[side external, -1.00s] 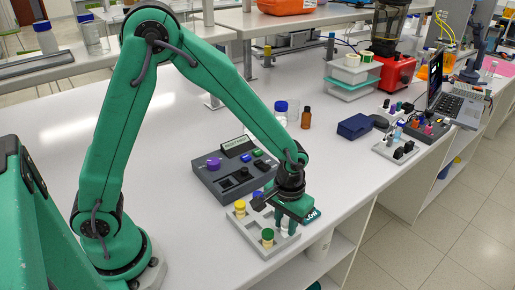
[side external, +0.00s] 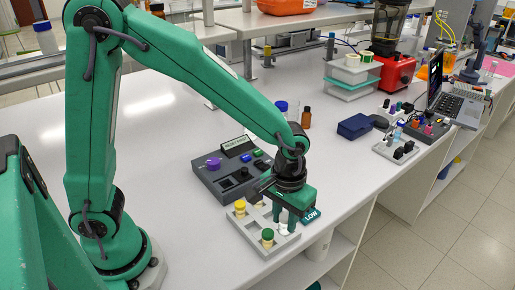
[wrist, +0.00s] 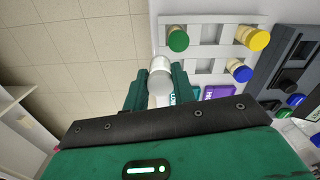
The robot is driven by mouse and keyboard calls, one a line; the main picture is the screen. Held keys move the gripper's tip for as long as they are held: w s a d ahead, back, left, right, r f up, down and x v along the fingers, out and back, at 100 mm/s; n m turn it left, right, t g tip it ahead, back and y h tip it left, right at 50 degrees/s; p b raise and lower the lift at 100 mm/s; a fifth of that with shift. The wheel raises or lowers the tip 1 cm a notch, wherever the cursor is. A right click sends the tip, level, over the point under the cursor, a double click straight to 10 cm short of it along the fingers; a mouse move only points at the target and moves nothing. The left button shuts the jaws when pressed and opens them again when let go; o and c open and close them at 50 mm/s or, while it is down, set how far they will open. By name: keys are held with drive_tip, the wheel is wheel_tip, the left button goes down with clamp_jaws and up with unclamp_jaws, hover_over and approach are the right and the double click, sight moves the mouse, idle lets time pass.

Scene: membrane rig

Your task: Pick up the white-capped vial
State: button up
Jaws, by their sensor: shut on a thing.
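The white-capped vial (wrist: 160,76) is between the two fingers of my gripper (wrist: 160,88) in the wrist view, its cap facing the camera. My gripper (side external: 291,222) is shut on it over the right part of the grey rack (side external: 252,238). In the side view only a pale bit of the vial (side external: 290,229) shows between and below the fingers; I cannot tell whether its base is clear of the rack.
A green-capped vial (wrist: 178,39), a yellow-capped vial (wrist: 251,38) and a blue-capped vial (wrist: 239,71) stand in the rack close by. A teal LOW label (side external: 311,215) lies beside it. A grey control box (side external: 222,180) stands behind. The bench's front edge is near.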

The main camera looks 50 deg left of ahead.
drive_tip(key=s+d+r, duration=0.4)
drive_tip(key=s, duration=0.1)
drive_tip(key=shift+s+d+r, duration=0.25)
drive_tip(key=shift+s+d, duration=0.15)
idle(0.4)
